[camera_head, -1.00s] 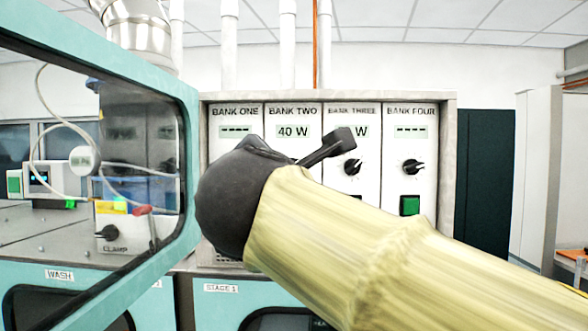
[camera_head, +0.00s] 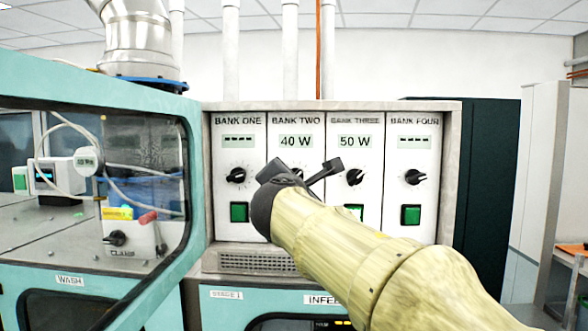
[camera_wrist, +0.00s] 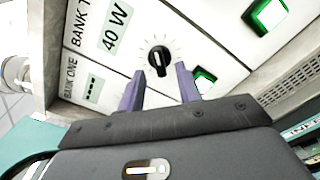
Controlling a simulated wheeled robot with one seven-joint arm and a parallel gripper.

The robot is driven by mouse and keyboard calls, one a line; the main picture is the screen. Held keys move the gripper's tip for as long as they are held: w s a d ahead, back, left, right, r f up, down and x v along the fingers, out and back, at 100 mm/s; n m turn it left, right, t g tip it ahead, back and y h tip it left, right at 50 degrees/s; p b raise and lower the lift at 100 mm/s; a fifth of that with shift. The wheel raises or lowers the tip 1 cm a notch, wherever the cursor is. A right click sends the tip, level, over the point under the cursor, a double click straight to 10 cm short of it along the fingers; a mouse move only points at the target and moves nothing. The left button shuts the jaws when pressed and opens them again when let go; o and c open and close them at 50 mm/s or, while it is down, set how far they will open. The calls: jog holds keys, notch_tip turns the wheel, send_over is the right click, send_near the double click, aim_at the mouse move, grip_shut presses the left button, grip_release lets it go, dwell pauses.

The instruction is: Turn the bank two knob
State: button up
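The bank two panel (camera_head: 280,125) has a display reading 40 W (camera_head: 295,141). Its black knob (camera_wrist: 159,57) shows whole in the wrist view, with a white pointer mark and a printed dial around it. In the head view my arm hides most of this knob. My gripper (camera_wrist: 160,78) is open, its two purple fingers apart on either side of the knob's near side. The gap between the fingers looks empty, and I cannot tell whether either finger touches the knob. A lit green button (camera_wrist: 205,80) lies just beyond the right fingertip.
Bank one (camera_head: 238,125) stands left of bank two, with its own knob (camera_head: 236,175). Bank three (camera_head: 355,125) reads 50 W, and bank four (camera_head: 414,125) shows dashes. A teal-framed window (camera_head: 195,180) stands close on the left. A vented ledge (camera_head: 250,262) lies below the panels.

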jog(key=shift+w+p, duration=0.35)
jog(key=shift+w, duration=0.9)
grip_shut()
jog(key=shift+f+m+b, duration=0.1)
jog(key=shift+m+b, duration=0.3)
jog(key=shift+b, duration=0.15)
jog(key=shift+m+b, duration=2.7)
jog(key=shift+m, duration=0.3)
